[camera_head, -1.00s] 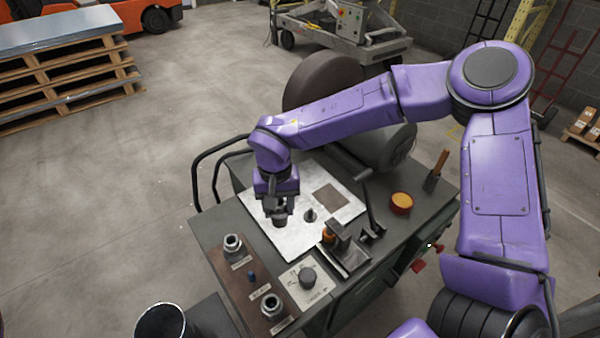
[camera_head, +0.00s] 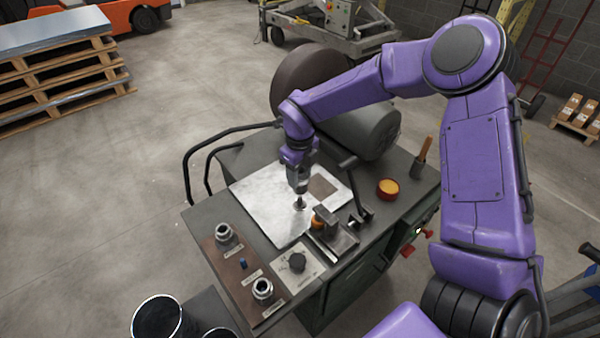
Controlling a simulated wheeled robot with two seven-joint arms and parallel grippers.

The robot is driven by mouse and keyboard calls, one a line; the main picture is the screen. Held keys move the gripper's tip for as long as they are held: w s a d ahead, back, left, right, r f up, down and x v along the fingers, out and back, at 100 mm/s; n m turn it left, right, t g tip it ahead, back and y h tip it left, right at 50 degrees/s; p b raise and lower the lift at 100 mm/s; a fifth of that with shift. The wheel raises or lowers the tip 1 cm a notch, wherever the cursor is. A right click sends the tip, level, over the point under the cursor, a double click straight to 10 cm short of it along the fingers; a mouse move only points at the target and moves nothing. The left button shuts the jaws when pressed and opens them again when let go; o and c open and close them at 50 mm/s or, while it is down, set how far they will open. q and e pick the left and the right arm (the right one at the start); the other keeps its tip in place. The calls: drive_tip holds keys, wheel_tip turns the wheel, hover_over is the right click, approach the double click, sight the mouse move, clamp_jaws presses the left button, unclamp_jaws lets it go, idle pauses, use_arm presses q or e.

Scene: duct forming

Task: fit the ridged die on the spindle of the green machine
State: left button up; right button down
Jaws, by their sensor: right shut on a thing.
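The green machine (camera_head: 345,285) stands in the middle, with a bright metal plate (camera_head: 262,205) on its dark top. The short dark spindle (camera_head: 299,204) rises from this plate. My right gripper (camera_head: 299,188) points down directly over the spindle, very close to it. It is shut on a small die, taken to be the ridged die, which the fingers mostly hide. I cannot tell whether the die touches the spindle. My left gripper is not in view.
Dark bins are at bottom left.

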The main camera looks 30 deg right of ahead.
sight(300, 197)
drive_tip(key=shift+f+b, duration=2.15)
drive_tip(key=shift+f, duration=1.05)
drive_tip(key=shift+f, duration=0.2)
drive_tip(key=shift+c, duration=2.3)
unclamp_jaws()
drive_tip(key=shift+s, duration=0.1)
wheel_tip(300, 197, up, 11)
drive_tip(key=b, duration=0.1)
drive_tip(key=shift+f, duration=0.2)
